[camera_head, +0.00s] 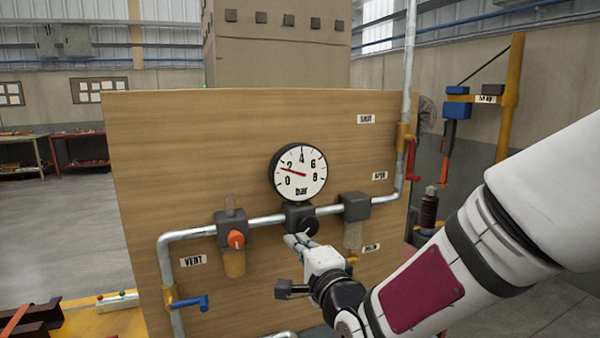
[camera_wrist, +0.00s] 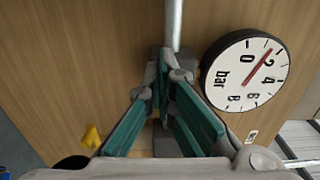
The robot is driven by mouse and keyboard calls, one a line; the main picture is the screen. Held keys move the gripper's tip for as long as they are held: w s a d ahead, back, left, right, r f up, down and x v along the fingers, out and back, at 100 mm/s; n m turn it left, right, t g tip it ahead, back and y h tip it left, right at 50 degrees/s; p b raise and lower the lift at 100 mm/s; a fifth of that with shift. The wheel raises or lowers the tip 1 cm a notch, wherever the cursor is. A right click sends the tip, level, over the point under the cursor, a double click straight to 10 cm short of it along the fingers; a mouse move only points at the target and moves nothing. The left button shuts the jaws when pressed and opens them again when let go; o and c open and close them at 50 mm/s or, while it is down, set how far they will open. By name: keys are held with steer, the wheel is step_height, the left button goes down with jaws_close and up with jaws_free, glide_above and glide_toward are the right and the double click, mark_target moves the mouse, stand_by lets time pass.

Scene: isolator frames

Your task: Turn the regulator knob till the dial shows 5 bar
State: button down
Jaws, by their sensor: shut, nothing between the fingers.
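The round white dial (camera_head: 299,172) with a black rim hangs on the wooden panel; it also shows, turned, in the wrist view (camera_wrist: 243,72). Its red needle points between 0 and 2, closer to 2. Below it on the pipe is a dark regulator body (camera_head: 297,211) with a black round knob (camera_head: 310,226). My gripper (camera_head: 296,240) is shut and empty, just below and left of the knob in the head view. In the wrist view its teal-padded fingers (camera_wrist: 166,74) converge in front of the pipe's fitting; the knob is not clearly visible there.
A blue-handled valve (camera_head: 190,302) is by the VENT label (camera_head: 193,260). A grey block (camera_head: 355,206) is right of the regulator, and a red-handled valve (camera_head: 411,160) is at the panel's right edge.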

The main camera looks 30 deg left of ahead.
steer(key=shift+w+a+r, duration=0.15)
steer(key=shift+w+r, duration=0.05)
steer(key=shift+r, duration=0.1)
steer(key=shift+r, duration=0.25)
steer(key=shift+a+r, duration=0.2)
steer(key=shift+r, duration=0.25)
steer(key=shift+w+d+r, duration=0.15)
steer(key=shift+d+r, duration=0.05)
steer(key=shift+r, duration=0.45)
stand_by(0.6)
steer(key=shift+a+r, duration=0.1)
steer(key=p, duration=0.2)
glide_toward(297, 226)
steer(key=shift+a+r, duration=0.8)
steer(key=shift+a, duration=0.2)
